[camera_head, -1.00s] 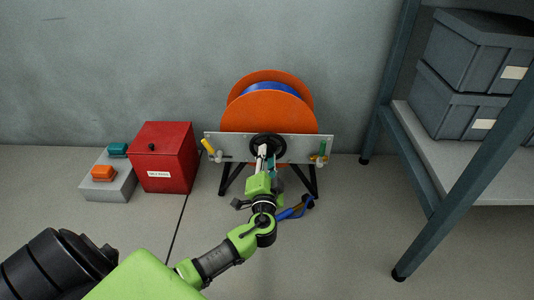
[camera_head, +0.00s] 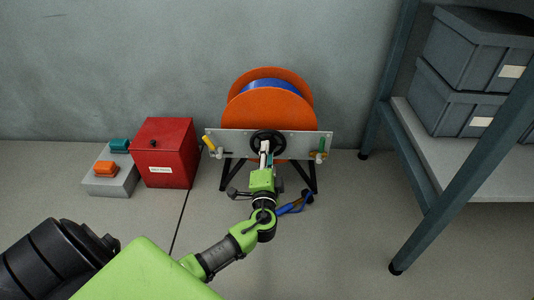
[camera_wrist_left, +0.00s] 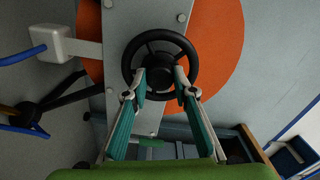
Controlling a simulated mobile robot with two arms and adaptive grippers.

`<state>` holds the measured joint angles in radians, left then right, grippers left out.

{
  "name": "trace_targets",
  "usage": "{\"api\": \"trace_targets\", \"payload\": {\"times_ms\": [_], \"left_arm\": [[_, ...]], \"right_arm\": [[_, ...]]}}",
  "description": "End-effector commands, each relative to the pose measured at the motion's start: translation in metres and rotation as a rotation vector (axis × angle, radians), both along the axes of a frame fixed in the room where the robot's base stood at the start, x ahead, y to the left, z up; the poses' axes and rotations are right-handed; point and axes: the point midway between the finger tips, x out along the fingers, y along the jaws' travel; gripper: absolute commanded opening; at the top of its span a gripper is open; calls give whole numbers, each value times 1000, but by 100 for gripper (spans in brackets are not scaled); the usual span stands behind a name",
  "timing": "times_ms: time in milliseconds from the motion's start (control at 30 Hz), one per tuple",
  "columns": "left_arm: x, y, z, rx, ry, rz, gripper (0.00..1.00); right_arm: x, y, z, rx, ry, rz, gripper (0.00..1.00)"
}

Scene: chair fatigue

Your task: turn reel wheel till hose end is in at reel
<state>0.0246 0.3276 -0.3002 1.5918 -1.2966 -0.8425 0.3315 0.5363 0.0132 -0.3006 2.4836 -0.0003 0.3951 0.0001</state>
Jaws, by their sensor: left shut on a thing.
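The reel has orange discs (camera_head: 268,108) with blue hose (camera_head: 272,88) wound between them, and a grey metal plate (camera_head: 235,141) across its front. The black reel wheel (camera_head: 283,139) is mounted on the plate; it also shows in the left wrist view (camera_wrist_left: 160,41). My left gripper (camera_head: 266,148) is at the wheel; in the left wrist view its fingers (camera_wrist_left: 160,82) are shut on the wheel's hub, at its lower side. Blue hose (camera_head: 291,209) hangs low at the right of my gripper; its end is hard to make out. My right gripper is not in view.
A red box (camera_head: 168,152) and a grey control box with a teal button (camera_head: 119,145) and an orange button (camera_head: 105,169) stand left of the reel. A shelf (camera_head: 460,178) with grey bins (camera_head: 462,99) stands at the right. Yellow (camera_head: 209,142) and green (camera_head: 322,144) handles sit at the plate's ends.

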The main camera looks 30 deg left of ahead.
Motion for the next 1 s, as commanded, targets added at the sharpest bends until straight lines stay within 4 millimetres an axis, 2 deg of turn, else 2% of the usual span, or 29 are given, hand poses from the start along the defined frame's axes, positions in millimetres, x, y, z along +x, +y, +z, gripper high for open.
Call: {"api": "trace_targets", "payload": {"times_ms": [133, 167, 200, 533, 667, 1000], "left_arm": [[0, 0, -1, -1, 1, 0, 4], [0, 0, -1, -1, 0, 0, 33], [0, 0, -1, -1, 0, 0, 42], [0, 0, 0, -1, 0, 0, 42], [-8, -5, -1, -3, 1, -1, 42], [-67, -41, -2, -4, 2, 0, 42]], "right_arm": [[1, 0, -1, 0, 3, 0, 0], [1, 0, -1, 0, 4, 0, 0], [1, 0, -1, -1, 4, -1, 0], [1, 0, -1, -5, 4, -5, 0], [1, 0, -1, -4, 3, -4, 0], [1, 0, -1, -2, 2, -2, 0]]}}
